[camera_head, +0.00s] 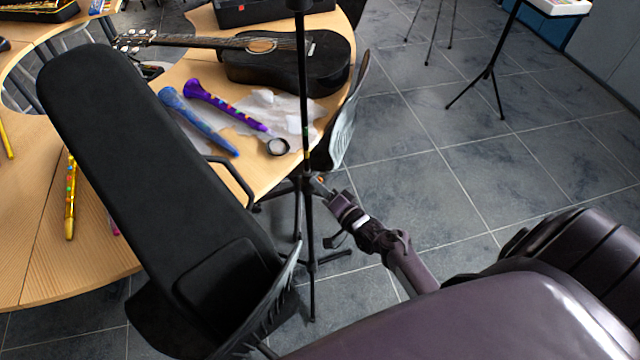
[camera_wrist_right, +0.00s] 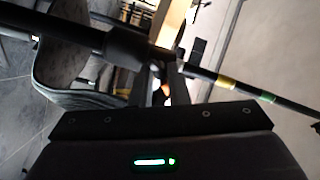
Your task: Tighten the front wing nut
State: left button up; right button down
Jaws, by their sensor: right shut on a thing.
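A thin black stand (camera_head: 306,120) rises upright in the middle of the head view, its foot on the floor beside the table. In the right wrist view its pole (camera_wrist_right: 225,82) crosses the picture, with a thicker black collar (camera_wrist_right: 125,47) and yellow and green bands. My right gripper (camera_head: 325,186) is at the pole's collar, coming from the right. It is shut on a small part at the collar, seemingly the wing nut; in the wrist view the fingertips (camera_wrist_right: 165,82) are dark and partly hide it. A small orange spot shows there. My left gripper is not in view.
A chair (camera_head: 345,120) stands close behind the pole. Tiled floor on the right is mostly clear, with another stand (camera_head: 490,75) farther back.

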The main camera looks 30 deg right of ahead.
jog(key=m+p, duration=0.3)
jog(key=m, duration=0.9)
jog(key=shift+r+p, duration=0.1)
jog(key=shift+p, duration=0.25)
dwell(0.4)
jog(key=c, duration=1.3)
grip_release()
jog(key=s, duration=0.2)
jog(key=s+d, duration=0.1)
jog(key=s, duration=0.4)
jog(key=shift+s+d, duration=0.25)
jog(key=shift+s, duration=0.05)
